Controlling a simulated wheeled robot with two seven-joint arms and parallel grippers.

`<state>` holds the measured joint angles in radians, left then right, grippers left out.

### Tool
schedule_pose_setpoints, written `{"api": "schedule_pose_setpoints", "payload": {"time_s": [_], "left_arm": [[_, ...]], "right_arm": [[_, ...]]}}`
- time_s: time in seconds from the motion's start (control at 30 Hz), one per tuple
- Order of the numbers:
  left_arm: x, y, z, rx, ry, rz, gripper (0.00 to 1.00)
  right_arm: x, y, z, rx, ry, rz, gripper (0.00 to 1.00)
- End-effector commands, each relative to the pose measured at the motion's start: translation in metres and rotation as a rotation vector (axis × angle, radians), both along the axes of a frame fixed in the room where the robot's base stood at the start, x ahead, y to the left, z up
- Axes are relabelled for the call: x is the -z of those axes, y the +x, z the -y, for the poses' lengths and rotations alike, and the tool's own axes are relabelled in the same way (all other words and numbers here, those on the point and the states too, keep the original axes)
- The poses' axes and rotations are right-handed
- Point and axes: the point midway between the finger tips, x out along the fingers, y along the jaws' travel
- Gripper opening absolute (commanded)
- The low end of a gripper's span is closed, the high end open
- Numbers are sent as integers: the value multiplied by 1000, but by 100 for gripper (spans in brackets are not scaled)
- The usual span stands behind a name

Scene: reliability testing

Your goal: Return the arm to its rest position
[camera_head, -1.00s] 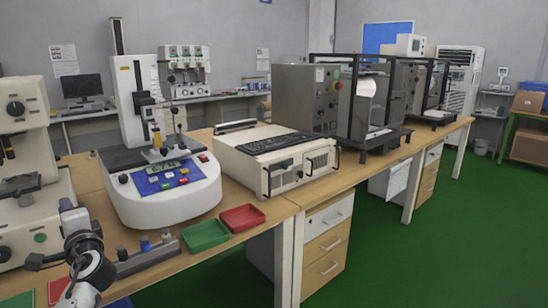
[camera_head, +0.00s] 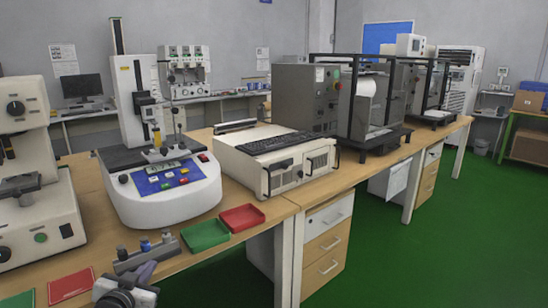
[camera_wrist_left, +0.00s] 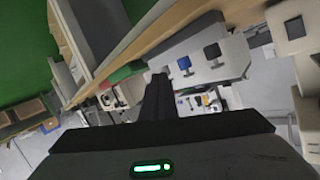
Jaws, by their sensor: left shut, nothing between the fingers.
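My left arm (camera_head: 125,290) shows at the bottom edge of the head view, low in front of the bench, and is partly cut off by the frame. In the left wrist view my left gripper (camera_wrist_left: 160,95) has its dark fingers together, with nothing between them. The fingers point towards a grey holder with a blue and a black piece on it (camera_wrist_left: 212,65). In the head view that holder (camera_head: 150,256) stands on the bench just beyond the arm. I cannot tell the exact gap between them. My right gripper is not in view.
A green tray (camera_head: 205,235) and a red tray (camera_head: 242,218) lie at the bench's front edge. A white test machine (camera_head: 165,195) stands behind them, and a microscope-like device (camera_head: 35,215) at left. A red mat (camera_head: 70,285) lies below it. Green floor (camera_head: 400,260) is clear at right.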

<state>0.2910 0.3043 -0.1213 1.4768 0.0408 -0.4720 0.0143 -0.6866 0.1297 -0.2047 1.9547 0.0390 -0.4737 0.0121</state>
Motion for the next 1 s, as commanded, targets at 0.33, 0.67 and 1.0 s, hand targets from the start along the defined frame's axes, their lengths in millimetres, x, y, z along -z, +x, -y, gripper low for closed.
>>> {"api": "schedule_pose_setpoints", "payload": {"time_s": [0.33, 0.67, 1.0], "left_arm": [[160, -183, 95, 107, -117, -280, 0], [211, -354, 156, 132, -256, -494, 0], [212, -378, 164, 131, -277, -526, 0]], "right_arm": [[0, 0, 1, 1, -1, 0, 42], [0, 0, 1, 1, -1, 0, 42], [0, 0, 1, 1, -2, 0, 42]]}}
